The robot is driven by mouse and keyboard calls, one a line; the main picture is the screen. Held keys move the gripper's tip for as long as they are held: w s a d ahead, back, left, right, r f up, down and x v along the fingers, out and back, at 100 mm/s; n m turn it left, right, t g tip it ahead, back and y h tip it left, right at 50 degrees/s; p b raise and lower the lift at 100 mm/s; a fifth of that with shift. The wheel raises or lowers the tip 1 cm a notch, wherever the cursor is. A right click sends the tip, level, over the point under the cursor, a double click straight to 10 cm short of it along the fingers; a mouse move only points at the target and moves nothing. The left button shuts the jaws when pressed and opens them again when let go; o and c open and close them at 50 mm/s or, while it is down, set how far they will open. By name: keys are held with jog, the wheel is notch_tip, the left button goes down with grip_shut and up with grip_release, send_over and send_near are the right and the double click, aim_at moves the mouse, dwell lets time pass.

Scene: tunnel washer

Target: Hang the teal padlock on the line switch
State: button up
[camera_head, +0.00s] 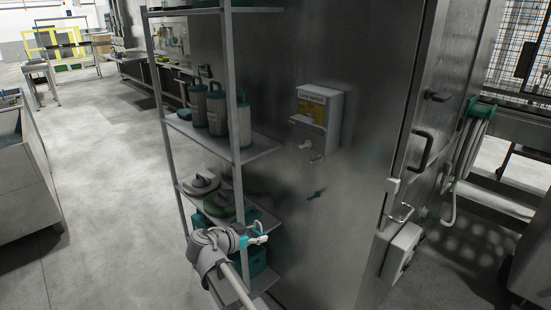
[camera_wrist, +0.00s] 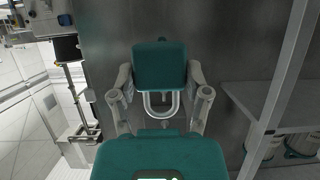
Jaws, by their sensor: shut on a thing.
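The teal padlock (camera_wrist: 163,66) is between the two grey fingers of my gripper (camera_wrist: 161,93) in the wrist view, its metal shackle (camera_wrist: 160,104) toward the palm side of the picture. My gripper is shut on the padlock's sides. In the head view my gripper (camera_head: 259,234) is low in front of the shelf rack; the padlock is too small there to tell apart from it. The line switch (camera_head: 318,110) is a pale box with a yellow label on the steel wall, above and right of my gripper and apart from it. A light handle sticks out below its label.
A shelf rack (camera_head: 236,103) stands just left of the switch, with several teal-and-grey canisters (camera_head: 216,108) and lidded pots (camera_head: 201,182). A steel door handle (camera_head: 423,150) and a coiled hose (camera_head: 475,135) are at right. The floor (camera_head: 105,185) left of the rack is clear.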

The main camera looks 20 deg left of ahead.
jog(key=w+d+r+p, duration=0.1)
jog(key=w+r+p, duration=0.3)
jog(key=r+p, duration=0.6)
jog(key=w+d+r+p, duration=0.2)
jog(key=w+r+p, duration=0.2)
jog(key=r+p, duration=0.5)
jog(key=shift+d+r+p, duration=0.2)
jog(key=shift+r+p, duration=0.2)
jog(key=shift+r, duration=0.45)
jog(key=shift+w+d, duration=0.1)
jog(key=shift+w, duration=0.15)
jog(key=r+b+x, duration=0.1)
jog(key=x, duration=0.8)
jog(key=shift+w+r, duration=0.3)
jog(key=shift+r, duration=0.1)
jog(key=shift+d+b, duration=0.1)
jog(key=shift+b, duration=0.2)
dwell(0.7)
jog(key=o, duration=1.3)
jog(key=shift+c, duration=0.2)
